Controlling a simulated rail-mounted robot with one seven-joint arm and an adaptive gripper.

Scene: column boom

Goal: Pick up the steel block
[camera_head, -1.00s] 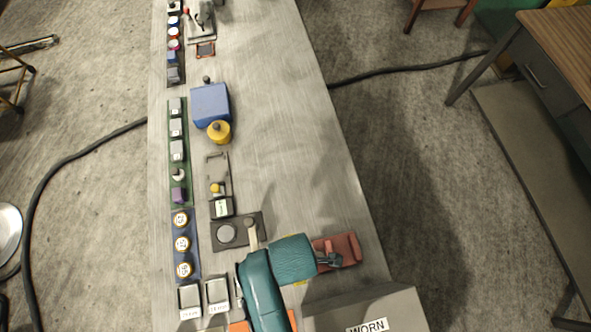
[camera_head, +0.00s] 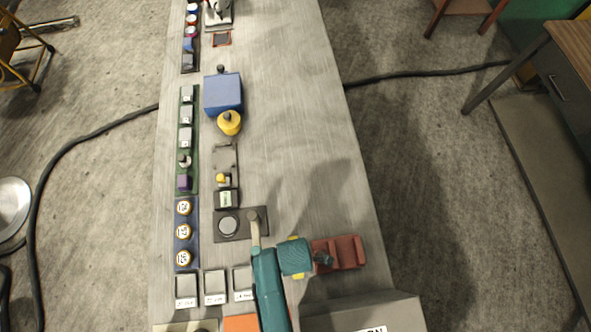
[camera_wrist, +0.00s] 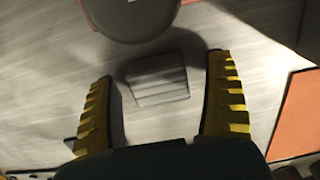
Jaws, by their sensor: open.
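A small grey block with ridged or banded faces, apparently the steel block (camera_wrist: 158,80), sits on the pale metal bench top in the wrist view. My gripper (camera_wrist: 161,72) is open, with one yellow ridged finger on each side of the block. Gaps show between the block and both fingers, so it is not held. The height of the fingertips above the bench is hard to tell. In the head view my teal arm covers this spot, and I cannot make out the block there.
A large rounded grey-brown thing (camera_wrist: 132,14) is close beyond the block. An orange panel (camera_wrist: 296,115) lies at right. In the head view a red slotted holder (camera_head: 345,252) is right of my arm, a dark plate with a disc (camera_head: 229,225) left. The bench's upper right is clear.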

